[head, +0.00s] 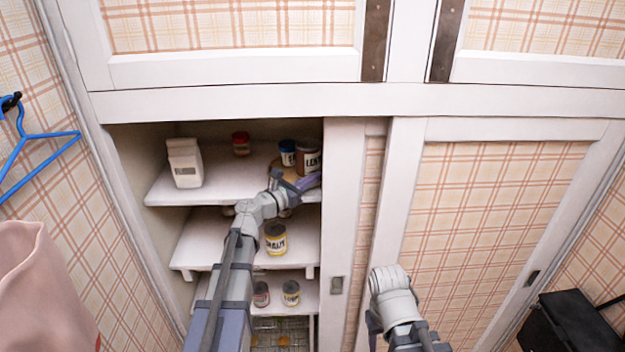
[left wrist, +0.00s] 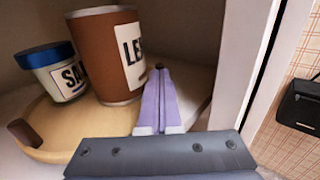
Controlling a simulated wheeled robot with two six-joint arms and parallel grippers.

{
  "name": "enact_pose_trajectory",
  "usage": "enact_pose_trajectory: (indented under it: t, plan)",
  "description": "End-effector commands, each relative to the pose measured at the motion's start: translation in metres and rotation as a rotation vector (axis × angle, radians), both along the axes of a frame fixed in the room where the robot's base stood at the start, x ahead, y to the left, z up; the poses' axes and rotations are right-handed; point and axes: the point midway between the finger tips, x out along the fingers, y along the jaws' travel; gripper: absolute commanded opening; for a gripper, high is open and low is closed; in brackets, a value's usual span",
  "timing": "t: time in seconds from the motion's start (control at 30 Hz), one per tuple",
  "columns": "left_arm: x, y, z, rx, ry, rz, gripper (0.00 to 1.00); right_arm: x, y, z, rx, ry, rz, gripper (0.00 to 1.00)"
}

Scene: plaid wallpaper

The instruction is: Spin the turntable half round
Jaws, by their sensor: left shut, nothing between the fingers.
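The turntable (head: 276,166) is a round tan wooden disc on the top shelf of the open cupboard, partly hidden by my left arm. In the left wrist view the turntable (left wrist: 95,143) bears a brown canister with a LEN... label (left wrist: 105,60) and a blue-lidded jar labelled SA... (left wrist: 55,75). A short brown peg (left wrist: 24,132) stands at its left edge. My left gripper (head: 308,182) is shut and empty. Its purple fingers (left wrist: 159,88) reach over the disc's right side, just right of the brown canister; I cannot tell whether they touch anything.
A white carton (head: 185,163) and a red-lidded jar (head: 241,144) stand left of the turntable. A sliding door (head: 342,230) closes off the right, near my left gripper. Lower shelves hold a yellow jar (head: 275,239) and small jars (head: 290,293).

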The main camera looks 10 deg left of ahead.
Motion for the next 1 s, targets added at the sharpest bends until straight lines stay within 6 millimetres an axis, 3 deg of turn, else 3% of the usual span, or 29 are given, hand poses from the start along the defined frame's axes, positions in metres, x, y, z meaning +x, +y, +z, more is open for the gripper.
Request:
enact_pose_trajectory:
  t: [0.47,1.0]
  plan:
    - [0.023,-0.018,0.000,0.000,0.000,0.208,0.00,0.000,0.000,0.000,0.000,0.000,0.000,0.50]
    - [0.016,-0.018,0.000,0.000,0.000,0.206,0.00,0.000,0.000,0.000,0.000,0.000,0.000,0.50]
